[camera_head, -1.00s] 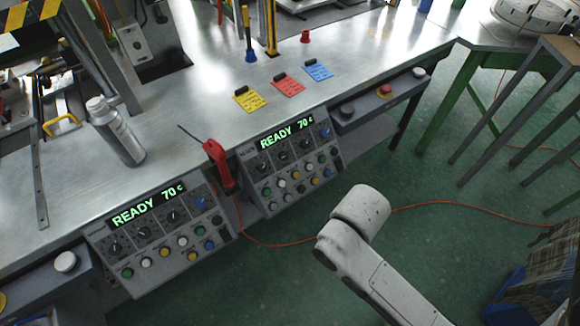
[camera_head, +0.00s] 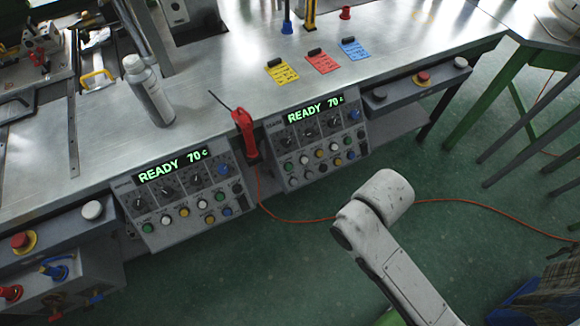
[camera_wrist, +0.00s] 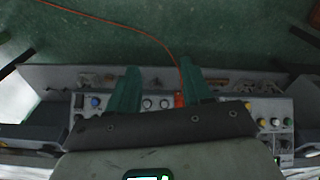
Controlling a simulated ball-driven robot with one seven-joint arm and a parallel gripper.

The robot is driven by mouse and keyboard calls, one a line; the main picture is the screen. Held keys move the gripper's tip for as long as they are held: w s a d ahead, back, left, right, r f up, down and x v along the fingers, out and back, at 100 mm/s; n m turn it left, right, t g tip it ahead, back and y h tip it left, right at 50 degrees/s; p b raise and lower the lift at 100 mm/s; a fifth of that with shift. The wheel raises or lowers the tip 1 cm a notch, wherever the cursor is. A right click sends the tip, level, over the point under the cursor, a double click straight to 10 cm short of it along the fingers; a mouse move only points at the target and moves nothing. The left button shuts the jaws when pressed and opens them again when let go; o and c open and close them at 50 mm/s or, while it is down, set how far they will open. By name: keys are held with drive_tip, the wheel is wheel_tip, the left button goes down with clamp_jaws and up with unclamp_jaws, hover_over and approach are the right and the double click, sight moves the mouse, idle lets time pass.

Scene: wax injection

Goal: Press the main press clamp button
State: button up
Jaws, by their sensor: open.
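Two control panels hang on the bench front, a left one (camera_head: 186,195) and a right one (camera_head: 318,140). Both have lit "READY 70" displays, knobs and coloured buttons. A round white button (camera_head: 92,210) sits on a grey box left of the panels, and another (camera_head: 461,62) sits at the far right. The frames do not show which is the main press clamp button. In the wrist view my gripper (camera_wrist: 160,90) is open and empty, its green fingers apart above the panel area. The head view shows only my arm, not the fingers.
Red emergency buttons (camera_head: 20,241) (camera_head: 423,77) sit at both ends. A red tool (camera_head: 244,133) hangs between the panels on an orange cable. A metal can (camera_head: 148,92) and yellow, red and blue cards (camera_head: 322,61) are on the bench. The green floor in front is open.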

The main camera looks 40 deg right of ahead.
clamp_jaws()
idle(1.4)
